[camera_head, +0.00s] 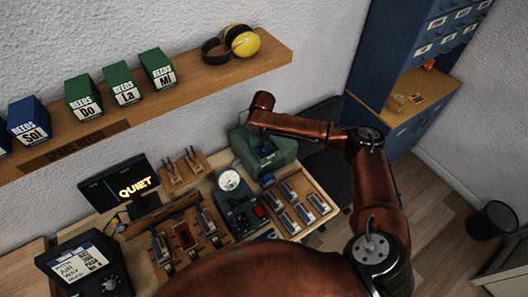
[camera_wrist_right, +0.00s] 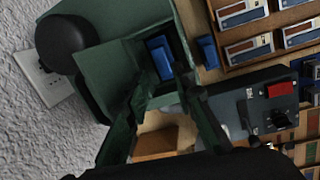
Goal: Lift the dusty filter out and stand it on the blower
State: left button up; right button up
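The green blower (camera_head: 246,143) stands at the back right of the bench. A blue piece sits in its dark opening (camera_wrist_right: 160,58) in the right wrist view; I take it for the filter, but I cannot make out any dust. A second small blue piece (camera_wrist_right: 207,52) is just outside the housing, and it also shows beside the blower in the head view (camera_head: 267,180). My right gripper (camera_wrist_right: 163,90) is over the blower's opening, with its two dark fingers apart and nothing visibly between them. In the head view its fingertips are hard to make out. My left gripper is out of view.
A grey control box with a red switch (camera_wrist_right: 281,90) stands next to the blower. A wooden rack of reed plates (camera_head: 300,207) lies to its right. A round gauge (camera_head: 229,180) and a QUIET display (camera_head: 122,187) are left. A shelf (camera_head: 215,75) hangs above.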

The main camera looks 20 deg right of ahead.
aim_at(266, 154)
jog(key=f, duration=0.1)
jog(key=p, duration=0.1)
jog(key=f, duration=0.1)
jog(key=shift+s+d+f, duration=0.1)
jog(key=shift+d+f, duration=0.15)
jog(key=shift+f, duration=0.1)
jog(key=shift+w+d+f+p, duration=0.1)
jog(key=shift+w+f+p, duration=0.1)
jog(key=shift+f, duration=0.4)
jog(key=shift+w+f+p, duration=0.1)
jog(key=shift+f+p, duration=0.1)
jog(key=shift+f, duration=0.7)
jog(key=c, duration=0.4)
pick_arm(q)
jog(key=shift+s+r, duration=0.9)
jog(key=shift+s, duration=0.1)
pick_arm(e)
jog(key=shift+r, duration=0.1)
grip_shut()
